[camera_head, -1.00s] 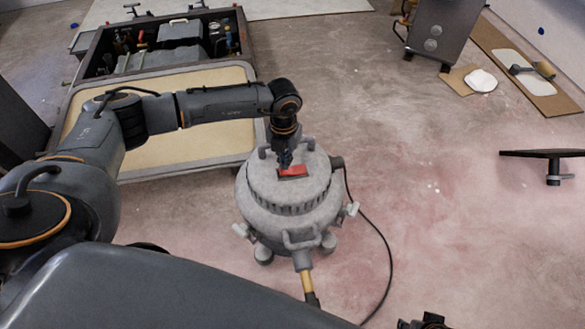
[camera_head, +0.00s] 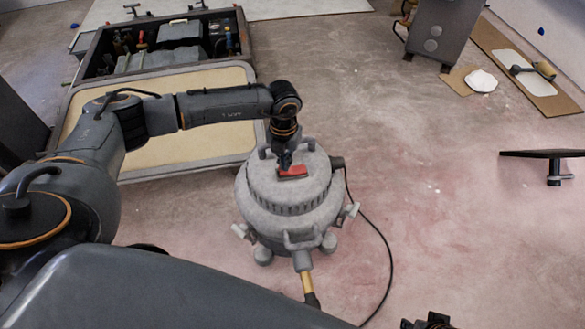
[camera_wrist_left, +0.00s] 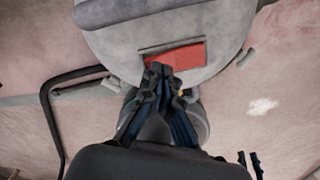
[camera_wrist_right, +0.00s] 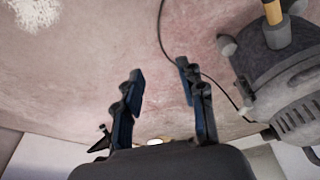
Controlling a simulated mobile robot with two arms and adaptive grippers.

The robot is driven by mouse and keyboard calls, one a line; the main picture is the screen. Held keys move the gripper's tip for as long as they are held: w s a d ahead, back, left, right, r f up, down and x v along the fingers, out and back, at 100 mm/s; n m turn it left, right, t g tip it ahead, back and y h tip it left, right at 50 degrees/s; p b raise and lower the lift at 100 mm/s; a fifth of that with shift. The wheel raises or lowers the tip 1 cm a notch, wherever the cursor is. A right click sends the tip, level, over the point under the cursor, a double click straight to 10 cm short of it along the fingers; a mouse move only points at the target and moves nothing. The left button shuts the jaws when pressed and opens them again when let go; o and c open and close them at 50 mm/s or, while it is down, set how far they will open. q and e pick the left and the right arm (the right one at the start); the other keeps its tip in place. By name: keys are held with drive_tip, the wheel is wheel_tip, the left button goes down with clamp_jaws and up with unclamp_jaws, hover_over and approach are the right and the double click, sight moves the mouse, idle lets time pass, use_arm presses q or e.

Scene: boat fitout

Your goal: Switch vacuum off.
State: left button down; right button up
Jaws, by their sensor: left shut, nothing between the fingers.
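The grey round vacuum (camera_head: 270,206) stands on the floor in the middle of the head view. A red rocker switch (camera_head: 296,171) is set in its top, and it also shows in the left wrist view (camera_wrist_left: 185,56). My left gripper (camera_head: 285,163) is shut and empty, pointing down onto the top. In the left wrist view its fingertips (camera_wrist_left: 158,70) are at the left end of the red switch, touching it or just above it; I cannot tell which. They hide part of the switch. My right gripper (camera_wrist_right: 160,72) is open and empty; the vacuum (camera_wrist_right: 290,90) shows to its right.
A black hose or cable (camera_head: 384,240) curves over the floor right of the vacuum. A tan-topped hatch panel (camera_head: 200,142) and an open box of equipment (camera_head: 160,45) lie behind my left arm. A grey cabinet (camera_head: 440,30) stands at the back.

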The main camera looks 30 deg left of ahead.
use_arm(q)
drive_tip(key=shift+f, duration=0.15)
use_arm(e)
drive_tip(key=shift+r, duration=0.2)
drive_tip(key=shift+r, duration=0.15)
